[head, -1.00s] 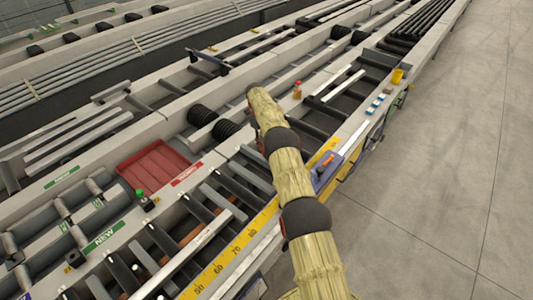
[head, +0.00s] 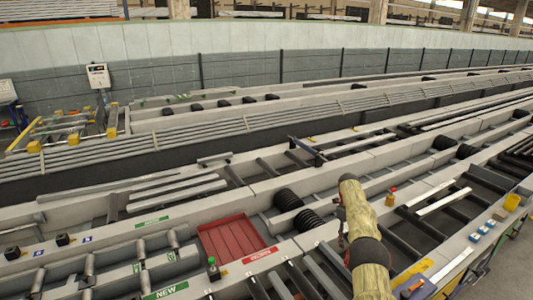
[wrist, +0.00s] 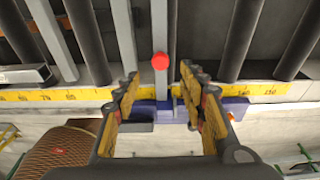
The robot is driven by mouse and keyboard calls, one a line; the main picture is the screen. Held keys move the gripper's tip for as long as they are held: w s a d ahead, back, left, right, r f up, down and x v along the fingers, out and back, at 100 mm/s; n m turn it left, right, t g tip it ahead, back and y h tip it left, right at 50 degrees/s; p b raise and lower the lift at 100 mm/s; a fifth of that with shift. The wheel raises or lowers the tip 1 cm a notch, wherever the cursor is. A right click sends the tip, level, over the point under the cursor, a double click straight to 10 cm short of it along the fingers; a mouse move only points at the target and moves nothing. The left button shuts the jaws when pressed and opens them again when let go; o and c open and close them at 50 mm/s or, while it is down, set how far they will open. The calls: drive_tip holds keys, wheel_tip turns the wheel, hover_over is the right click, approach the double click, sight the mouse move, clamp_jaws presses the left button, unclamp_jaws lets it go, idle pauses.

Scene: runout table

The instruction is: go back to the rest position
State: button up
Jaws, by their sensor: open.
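My gripper (wrist: 159,82) is open in the wrist view, its two yellow-padded fingers apart. A round red knob (wrist: 160,62) shows beyond the gap between the fingertips, in front of a grey bar. A purple-blue piece (wrist: 234,103) lies below, partly hidden by the fingers. In the head view my straw-coloured arm reaches up from the bottom over the runout table (head: 290,247); the fingers cannot be made out clearly there.
A red tray (head: 232,238) and a green-topped button (head: 213,268) are left of my arm. A yellow scale (wrist: 62,94) runs along the table edge.

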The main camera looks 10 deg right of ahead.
drive_tip(key=a+r+n+t+b, duration=0.15)
drive_tip(key=a+r+n, duration=0.25)
drive_tip(key=r, duration=0.6)
drive_tip(key=s+a+r+n+t+b, duration=0.1)
drive_tip(key=s+a+r+n+b, duration=0.1)
drive_tip(key=s+a+r+n, duration=0.6)
drive_tip(key=s+a+r+n+t+b, duration=0.1)
drive_tip(key=s+a+r+n+b, duration=0.15)
drive_tip(key=s+a+r, duration=0.6)
drive_tip(key=s+r+n+t+b, duration=0.1)
drive_tip(key=s+r+n, duration=0.3)
drive_tip(key=s+n, duration=0.3)
drive_tip(key=s+a+f+n+t+b, duration=0.1)
drive_tip(key=s+a+f+n, duration=0.1)
drive_tip(key=s, duration=0.7)
drive_tip(key=s+a+f+n+t+b, duration=0.1)
drive_tip(key=s+a+f+n+b, duration=0.1)
drive_tip(key=s+f+n, duration=0.3)
drive_tip(key=s+a+f+n+t+b, duration=0.1)
drive_tip(key=s+a+f+n, duration=0.2)
drive_tip(key=s, duration=0.9)
drive_tip(key=shift+s+a+f+y, duration=0.35)
drive_tip(key=shift+s+a+y, duration=0.05)
